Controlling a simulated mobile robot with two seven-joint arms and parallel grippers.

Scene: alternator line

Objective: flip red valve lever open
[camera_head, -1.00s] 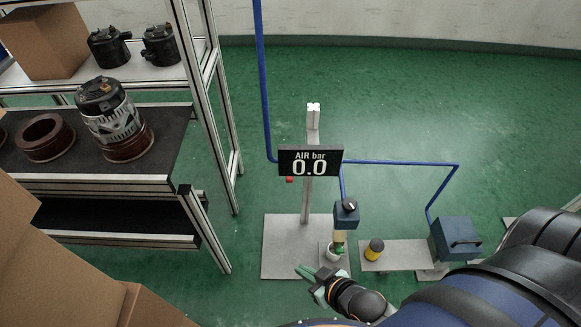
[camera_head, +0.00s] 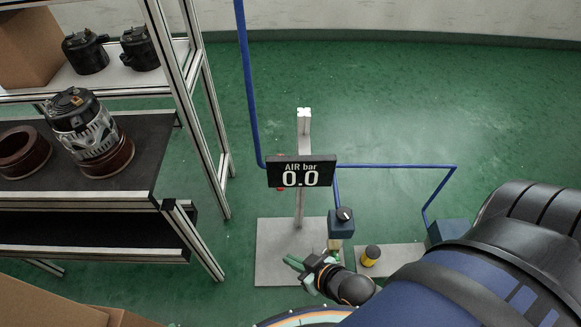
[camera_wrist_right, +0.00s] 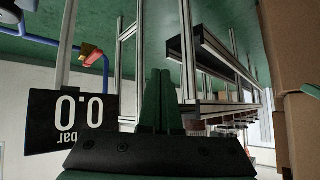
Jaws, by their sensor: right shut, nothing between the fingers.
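The red valve lever (camera_wrist_right: 93,57) shows in the right wrist view at upper left, on a brass valve body (camera_wrist_right: 86,49) in the blue pipe. In the head view only a small red bit (camera_head: 281,189) shows at the left edge of the AIR bar display (camera_head: 313,166), which hides the rest. The display reads 0.0; it also shows in the wrist view (camera_wrist_right: 42,118), upside down. My right gripper (camera_head: 291,262) is shut and empty, below the display and in front of the stand, apart from the lever. Its closed green fingers (camera_wrist_right: 161,100) fill the wrist view's lower middle. My left gripper is out of view.
A shelf rack (camera_head: 160,100) with alternator parts stands at the left. A blue pipe (camera_head: 245,90) runs down behind the display. A blue regulator (camera_head: 341,226) and a yellow-black part (camera_head: 370,255) are right of my gripper. A cardboard box (camera_head: 50,315) is at lower left.

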